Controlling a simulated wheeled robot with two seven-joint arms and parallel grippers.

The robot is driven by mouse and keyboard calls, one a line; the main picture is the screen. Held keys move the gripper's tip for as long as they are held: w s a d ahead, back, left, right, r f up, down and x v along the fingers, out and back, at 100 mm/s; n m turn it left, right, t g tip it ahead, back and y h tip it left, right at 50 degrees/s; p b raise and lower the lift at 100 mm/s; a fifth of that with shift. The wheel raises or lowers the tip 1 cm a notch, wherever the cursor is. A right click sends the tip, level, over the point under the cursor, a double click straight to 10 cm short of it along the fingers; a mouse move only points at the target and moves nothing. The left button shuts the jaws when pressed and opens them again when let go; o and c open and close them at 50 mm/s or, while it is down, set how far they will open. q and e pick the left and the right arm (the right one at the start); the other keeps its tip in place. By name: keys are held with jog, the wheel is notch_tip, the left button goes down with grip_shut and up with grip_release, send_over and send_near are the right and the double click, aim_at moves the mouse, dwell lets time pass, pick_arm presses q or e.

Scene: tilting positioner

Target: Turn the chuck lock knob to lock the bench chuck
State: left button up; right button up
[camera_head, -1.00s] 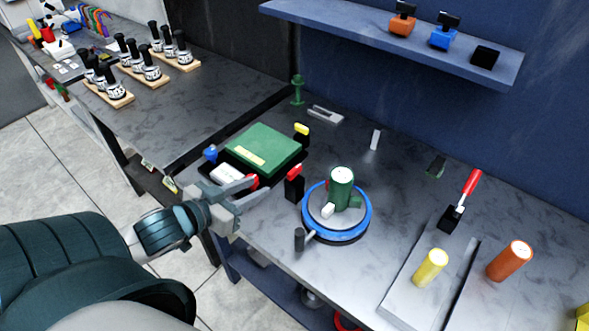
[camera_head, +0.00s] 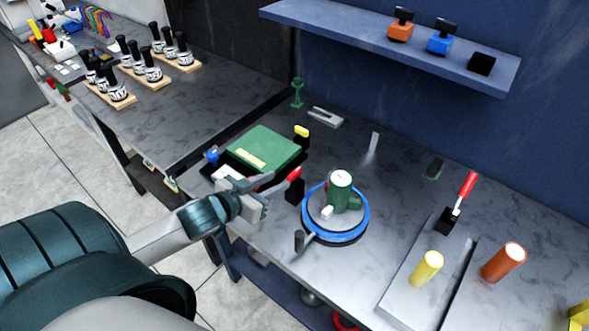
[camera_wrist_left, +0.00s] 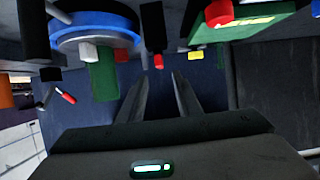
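The bench chuck is a round grey plate with a blue ring (camera_head: 363,222), and a green cylinder (camera_head: 340,187) stands upright on it. A white nub (camera_head: 327,212) shows at its front. In the left wrist view the blue ring (camera_wrist_left: 75,38), white nub (camera_wrist_left: 88,52) and a red nub (camera_wrist_left: 120,55) appear at upper left. I cannot tell which part is the chuck lock knob. My left gripper (camera_head: 284,180) is open and empty, left of the chuck. A black block with a red top (camera_head: 295,190) is just beyond its fingers; contact is unclear. My right gripper is not in view.
A green box (camera_head: 265,146) lies behind the left gripper. A dark-tipped handle (camera_head: 299,241) sticks out at the chuck's front. At right stand a red-handled lever (camera_head: 466,187), a yellow cylinder (camera_head: 427,268) and an orange cylinder (camera_head: 504,263). Bench behind the chuck is mostly clear.

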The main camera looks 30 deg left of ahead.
aim_at(294, 173)
pick_arm(q)
jog(key=p+x, duration=0.2)
jog(key=x, duration=0.7)
jog(key=shift+w+p, duration=0.25)
jog(key=shift+p, duration=0.15)
grip_shut()
